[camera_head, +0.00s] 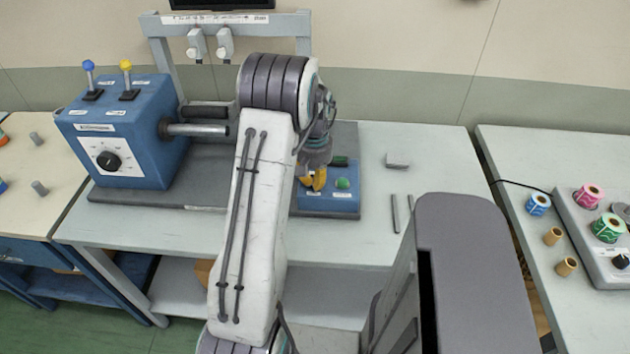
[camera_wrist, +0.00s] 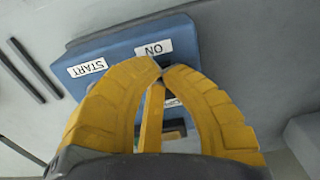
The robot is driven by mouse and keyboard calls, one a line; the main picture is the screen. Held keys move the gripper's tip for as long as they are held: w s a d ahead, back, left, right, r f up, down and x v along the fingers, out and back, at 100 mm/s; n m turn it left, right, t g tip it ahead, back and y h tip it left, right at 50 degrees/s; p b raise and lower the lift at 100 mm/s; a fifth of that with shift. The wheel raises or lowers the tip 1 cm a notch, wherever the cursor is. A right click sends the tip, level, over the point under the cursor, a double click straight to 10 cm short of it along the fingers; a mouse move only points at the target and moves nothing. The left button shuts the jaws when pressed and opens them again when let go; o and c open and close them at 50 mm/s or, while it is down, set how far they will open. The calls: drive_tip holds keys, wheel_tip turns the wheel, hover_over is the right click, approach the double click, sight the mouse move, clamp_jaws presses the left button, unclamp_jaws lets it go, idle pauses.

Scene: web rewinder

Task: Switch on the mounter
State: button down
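The machine's blue control box (camera_head: 328,204) sits at the right end of the grey base on the middle table. A green button (camera_head: 342,183) shows on its top. My gripper (camera_head: 315,180) is over the left part of this box. In the wrist view the yellow fingertips (camera_wrist: 163,68) come together beside the ON label (camera_wrist: 153,48), over the blue box (camera_wrist: 120,44). The START label (camera_wrist: 87,67) lies left of it. The fingers look shut. The switch by the ON label is mostly hidden, and I cannot tell whether the tips touch it.
A larger blue box (camera_head: 125,140) with two levers, a dial and a roller shaft stands on the left. A grey block (camera_head: 397,160) and two thin rods (camera_head: 396,213) lie on the table. The right table holds tape rolls (camera_head: 589,195) and a grey device.

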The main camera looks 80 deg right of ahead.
drive_tip(key=shift+r, duration=0.1)
drive_tip(key=shift+r+p, duration=2.45)
drive_tip(key=shift+r, duration=0.9)
drive_tip(key=a+f+m+y, duration=0.1)
drive_tip(key=a+f+y, duration=0.15)
drive_tip(key=a, duration=0.85)
drive_tip(key=w+a+r+n+t, duration=0.1)
drive_tip(key=w+a+r+n, duration=0.5)
drive_tip(key=a, duration=0.5)
drive_tip(key=w+a+r+n+t+h, duration=0.1)
drive_tip(key=w+a+r+n, duration=0.5)
drive_tip(key=a, duration=0.6)
drive_tip(key=w+a+r+n+t+h, duration=0.1)
drive_tip(key=w+a+r+n+t, duration=0.1)
drive_tip(key=w+a+r+n, duration=0.4)
drive_tip(key=shift+w+a+r, duration=0.3)
drive_tip(key=shift+w+a, duration=0.95)
drive_tip(key=shift+a, duration=1.4)
